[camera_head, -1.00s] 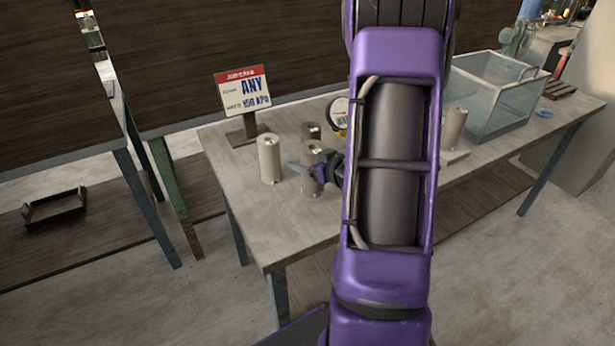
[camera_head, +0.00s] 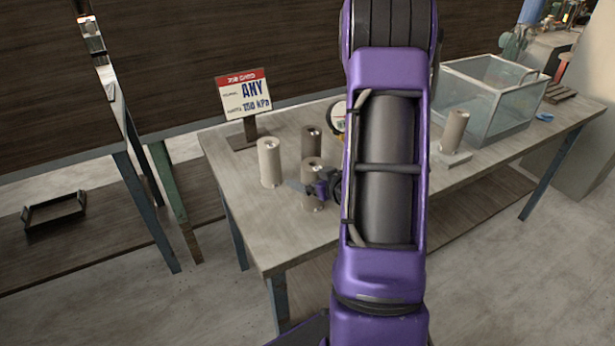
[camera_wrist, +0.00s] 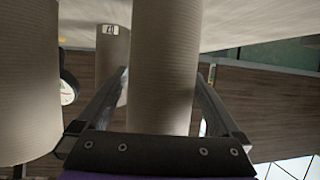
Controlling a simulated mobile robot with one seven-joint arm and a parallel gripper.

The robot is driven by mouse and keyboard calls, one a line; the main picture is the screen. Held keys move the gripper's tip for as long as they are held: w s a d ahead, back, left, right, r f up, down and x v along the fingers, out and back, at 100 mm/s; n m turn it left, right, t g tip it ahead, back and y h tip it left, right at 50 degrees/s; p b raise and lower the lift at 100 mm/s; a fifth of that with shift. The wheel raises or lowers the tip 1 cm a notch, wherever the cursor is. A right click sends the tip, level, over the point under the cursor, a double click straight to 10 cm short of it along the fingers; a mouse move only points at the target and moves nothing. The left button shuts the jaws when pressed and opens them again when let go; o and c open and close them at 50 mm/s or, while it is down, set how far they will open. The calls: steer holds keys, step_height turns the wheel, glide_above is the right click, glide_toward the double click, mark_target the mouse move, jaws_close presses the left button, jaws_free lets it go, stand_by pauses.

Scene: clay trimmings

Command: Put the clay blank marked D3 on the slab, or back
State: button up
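My gripper (camera_head: 310,188) is low over the table, around the front grey-brown clay blank (camera_head: 313,169). In the wrist view that blank (camera_wrist: 165,60) stands between the two fingers, which appear to press on its sides. Its mark does not show. A paler blank (camera_head: 270,163) stands to its left and a darker one (camera_head: 311,145) behind it. In the wrist view one blank (camera_wrist: 28,80) is close at the left and another (camera_wrist: 110,60) farther back, with a small label too small to read. Another blank (camera_head: 455,130) stands upright on the pale slab (camera_head: 464,158). I cannot tell which is D3.
A sign (camera_head: 243,95) reading "ANY" and "150 kPa" stands at the table's back left. A round gauge (camera_head: 338,117) is partly hidden by my arm. A clear-walled box (camera_head: 490,100) is at the right. The table (camera_head: 255,220) is bare at front left.

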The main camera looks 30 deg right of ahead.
steer(key=shift+r, duration=0.1)
steer(key=shift+s+r, duration=0.15)
steer(key=v, duration=1.1)
steer(key=shift+s+p, duration=0.35)
steer(key=shift+p, duration=0.1)
